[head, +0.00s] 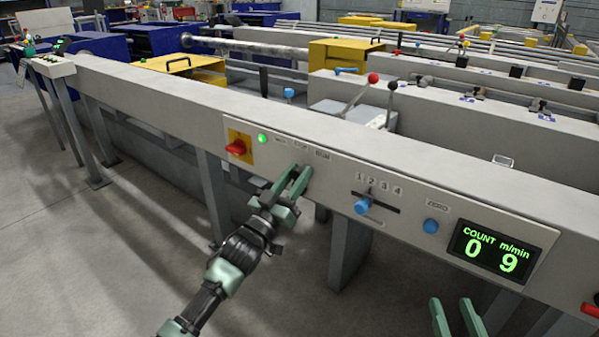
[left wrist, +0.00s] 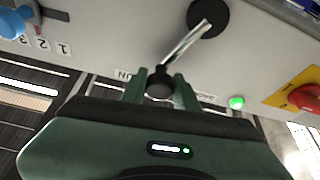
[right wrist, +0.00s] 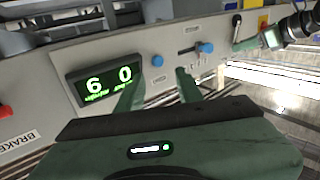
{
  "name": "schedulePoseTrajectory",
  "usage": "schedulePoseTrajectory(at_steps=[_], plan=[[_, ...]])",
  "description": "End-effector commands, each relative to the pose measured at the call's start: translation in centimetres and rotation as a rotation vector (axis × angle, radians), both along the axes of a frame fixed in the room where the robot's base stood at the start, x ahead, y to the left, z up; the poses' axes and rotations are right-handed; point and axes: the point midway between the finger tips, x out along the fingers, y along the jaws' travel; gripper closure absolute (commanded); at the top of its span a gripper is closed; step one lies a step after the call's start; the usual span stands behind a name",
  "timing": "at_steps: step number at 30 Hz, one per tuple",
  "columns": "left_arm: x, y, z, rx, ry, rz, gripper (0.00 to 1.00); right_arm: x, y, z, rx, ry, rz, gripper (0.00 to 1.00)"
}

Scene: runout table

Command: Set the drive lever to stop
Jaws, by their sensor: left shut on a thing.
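The drive lever (left wrist: 185,42) has a chrome rod on a round black hub and a black knob (left wrist: 160,85) at its end. My left gripper (head: 299,172) is shut on the knob, with one finger on each side in the left wrist view (left wrist: 160,88). In that upside-down view the rod slants from the hub toward the RUN label (left wrist: 125,75). The knob covers the middle label there. In the head view my gripper hides the lever, under the STOP label (head: 300,147) and RUN label. My right gripper (head: 455,313) is open and empty before the panel; it also shows in the right wrist view (right wrist: 159,82).
A green lamp (head: 262,139) is lit beside a red rotary switch (head: 236,147). To the right are a blue slider knob (head: 363,206), a blue ZERO button (head: 430,226) and a display (head: 502,252) reading count 0 and 9 m/min. The floor in front is clear.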

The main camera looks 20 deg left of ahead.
Motion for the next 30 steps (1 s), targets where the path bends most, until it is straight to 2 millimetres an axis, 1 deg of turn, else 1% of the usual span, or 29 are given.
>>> schedulePoseTrajectory(at_steps=[3, 5, 8, 12, 14, 18, 21, 24, 27, 30], plan=[[0.1, 0.3, 0.2, -0.042, 0.018, 0.0, 1.0, -0.6, -0.6, -2.8, -0.041, 0.159, -0.011, 0.64], [0.2, 0.5, 0.3, -0.065, 0.027, 0.001, 1.0, -1.1, -1.0, -4.4, -0.06, 0.24, -0.016, 0.64], [0.3, 0.8, 0.3, -0.101, 0.04, 0.001, 1.0, -2.2, -1.6, -6.8, -0.092, 0.372, -0.024, 0.64], [0.4, 1.2, 0.4, -0.152, 0.06, 0.001, 1.0, -4.4, -2.6, -10.0, -0.136, 0.558, -0.037, 0.64], [0.5, 1.3, 0.4, -0.174, 0.068, 0.001, 1.0, -5.6, -3.1, -11.1, -0.154, 0.638, -0.042, 0.64], [0.6, 1.7, 0.5, -0.228, 0.086, 0.001, 1.0, -8.8, -4.3, -13.6, -0.194, 0.823, -0.054, 0.64], [0.7, 2.0, 0.5, -0.264, 0.099, 0.001, 1.0, -11.1, -5.1, -14.8, -0.219, 0.943, -0.063, 0.64], [0.8, 2.3, 0.4, -0.291, 0.109, 0.002, 1.0, -13.0, -5.7, -15.7, -0.237, 1.033, -0.069, 0.64], [0.8, 2.4, 0.4, -0.305, 0.114, 0.002, 1.0, -14.1, -6.0, -16.1, -0.248, 1.086, -0.073, 0.64], [0.9, 2.5, 0.3, -0.311, 0.116, 0.002, 1.0, -14.6, -6.1, -16.3, -0.252, 1.107, -0.074, 0.64]])
